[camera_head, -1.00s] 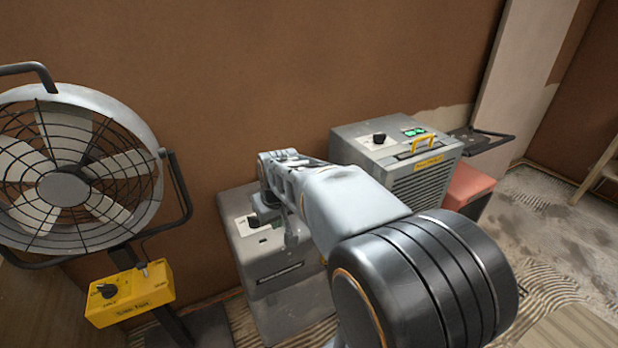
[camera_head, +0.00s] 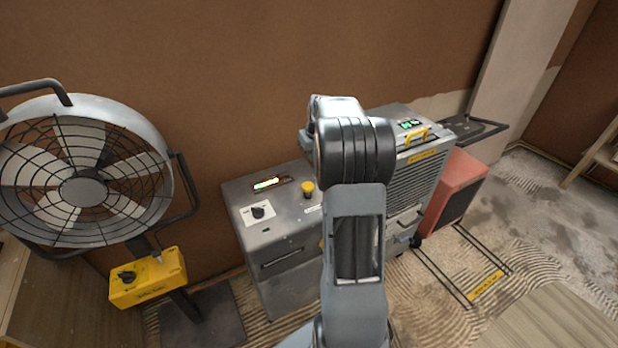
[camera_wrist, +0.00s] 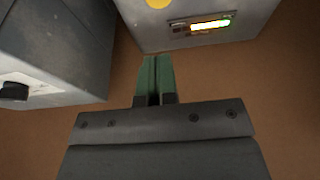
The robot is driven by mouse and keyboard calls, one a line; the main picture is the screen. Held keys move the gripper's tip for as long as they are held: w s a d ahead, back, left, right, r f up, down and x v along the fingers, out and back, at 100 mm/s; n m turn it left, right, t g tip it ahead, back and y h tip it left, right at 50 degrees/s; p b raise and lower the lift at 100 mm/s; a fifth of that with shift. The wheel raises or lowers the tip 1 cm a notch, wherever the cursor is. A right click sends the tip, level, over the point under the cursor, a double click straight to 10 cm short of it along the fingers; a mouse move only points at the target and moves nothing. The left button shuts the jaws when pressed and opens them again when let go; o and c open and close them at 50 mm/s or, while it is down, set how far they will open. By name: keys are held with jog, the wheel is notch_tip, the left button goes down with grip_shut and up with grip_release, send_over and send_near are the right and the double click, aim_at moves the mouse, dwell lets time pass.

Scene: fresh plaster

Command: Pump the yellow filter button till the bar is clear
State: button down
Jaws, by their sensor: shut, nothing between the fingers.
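The yellow filter button (camera_head: 307,188) stands on top of a low grey machine (camera_head: 285,238). It also shows, cut off, at the top edge of the wrist view (camera_wrist: 157,3). Beside it, the bar (camera_head: 268,184) is lit green to yellow-white, with a dim reddish end; it also shows in the wrist view (camera_wrist: 210,25). In the wrist view my gripper (camera_wrist: 157,60) has its green fingers together and empty. Its tips are near the machine's edge, apart from the button in the picture. In the head view my arm hides the gripper.
A taller grey unit (camera_head: 425,175) with a green display stands right of the machine, and a red box (camera_head: 452,195) beyond it. A caged fan (camera_head: 82,185) with a yellow control box (camera_head: 148,277) stands left. A brown wall (camera_head: 230,70) is close behind.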

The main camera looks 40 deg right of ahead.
send_near(308, 186)
jog(key=x, duration=0.2)
jog(key=w+x, duration=0.1)
jog(key=x, duration=0.2)
jog(key=shift+w+d+p, duration=0.15)
jog(key=shift+p, duration=0.15)
jog(key=shift+f, duration=0.85)
notch_tip(308, 186, down, 3)
jog(key=b, duration=0.2)
jog(key=shift+b, duration=0.35)
jog(key=shift+r, duration=0.1)
notch_tip(308, 186, up, 5)
jog(key=p, duration=0.3)
jog(key=b+v, duration=0.1)
jog(key=v, duration=0.8)
jog(key=shift+r, duration=0.1)
